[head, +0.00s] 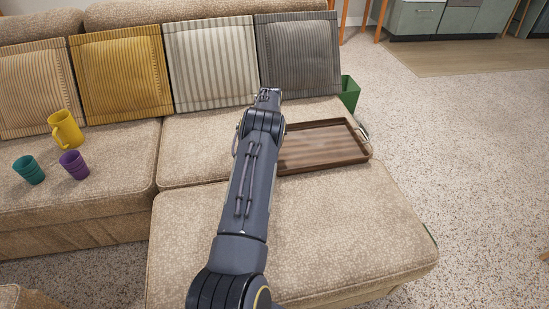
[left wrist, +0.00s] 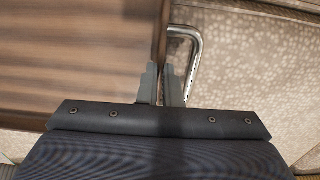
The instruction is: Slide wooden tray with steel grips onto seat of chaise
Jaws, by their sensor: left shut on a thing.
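The brown wooden tray (head: 322,165) lies flat on the back part of the chaise seat (head: 350,225), with its right end close to the seat's right edge. Its right steel grip (head: 362,133) shows clear in the head view; my arm covers the tray's left part. In the left wrist view, my left gripper (left wrist: 161,70) is shut on the tray's end wall (left wrist: 161,35), beside a steel grip (left wrist: 193,50). The fingers straddle the wall, and the tray floor is to the left. The fingers are hidden in the head view. My right gripper is not in view.
Striped cushions (head: 212,62) line the backrest. A green bin (head: 349,94) stands behind the tray. The chaise's front is bare.

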